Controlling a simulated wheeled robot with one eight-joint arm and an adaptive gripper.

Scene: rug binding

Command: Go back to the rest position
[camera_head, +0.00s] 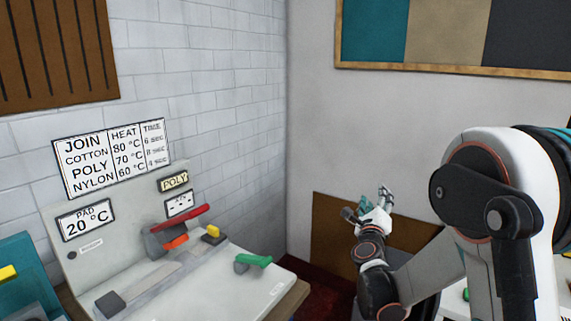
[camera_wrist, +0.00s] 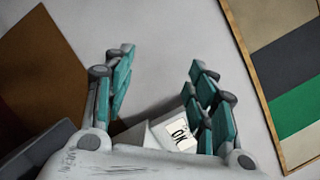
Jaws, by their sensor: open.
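My gripper (camera_head: 384,197) is raised in front of the plain wall at the right of the machine in the head view, with its fingers pointing up. In the wrist view my gripper (camera_wrist: 160,90) has its two teal-padded fingers spread wide apart with nothing held between them. My gripper is apart from the joining machine (camera_head: 185,290).
The machine has a red lever (camera_head: 182,216), a yellow knob (camera_head: 213,232), a green handle (camera_head: 253,261) and a "PAD 20 °C" display (camera_head: 87,219). A settings chart (camera_head: 110,155) hangs above. A brown panel (camera_head: 330,235) stands behind my gripper. A framed colour board (camera_head: 450,35) hangs above.

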